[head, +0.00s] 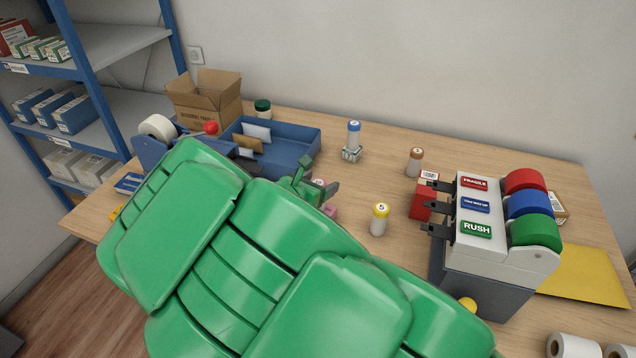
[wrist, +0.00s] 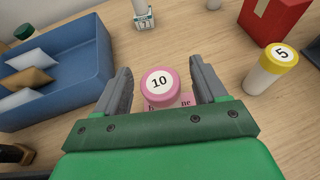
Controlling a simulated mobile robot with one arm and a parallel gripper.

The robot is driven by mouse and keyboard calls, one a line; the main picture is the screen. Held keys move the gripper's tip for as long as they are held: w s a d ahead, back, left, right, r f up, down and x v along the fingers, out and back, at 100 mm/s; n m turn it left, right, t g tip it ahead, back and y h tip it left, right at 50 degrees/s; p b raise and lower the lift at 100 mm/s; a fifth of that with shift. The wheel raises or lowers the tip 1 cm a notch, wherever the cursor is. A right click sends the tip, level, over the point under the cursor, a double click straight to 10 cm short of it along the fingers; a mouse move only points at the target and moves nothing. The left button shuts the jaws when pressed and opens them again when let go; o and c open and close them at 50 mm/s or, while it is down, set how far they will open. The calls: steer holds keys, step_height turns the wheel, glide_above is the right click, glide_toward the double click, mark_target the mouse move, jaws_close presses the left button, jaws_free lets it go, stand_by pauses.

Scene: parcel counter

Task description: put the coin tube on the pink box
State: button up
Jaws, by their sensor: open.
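The coin tube (wrist: 159,86), with a pink cap marked 10, stands upright between my fingers in the wrist view. In the head view only its top (head: 318,183) shows past my arm. The pink box (wrist: 187,100) shows lettering on both sides of the tube, directly below its cap. The tube appears to be on the box, but its base is hidden. In the head view a corner of the box (head: 331,211) shows. My gripper (wrist: 160,82) is open, with one finger on each side of the tube and gaps visible between.
A yellow-capped tube (head: 380,219) stands close on the right. A blue-capped tube (head: 353,136) stands on a small box behind. A blue tray (head: 310,147) with envelopes lies left. A brown-capped tube (head: 415,162), a red box (head: 424,205) and a label dispenser (head: 490,250) stand right.

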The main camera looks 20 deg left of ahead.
steer(key=shift+s+a+r, duration=0.15)
steer(key=shift+s+r, duration=0.2)
steer(key=shift+s, duration=0.15)
steer(key=v, duration=1.1)
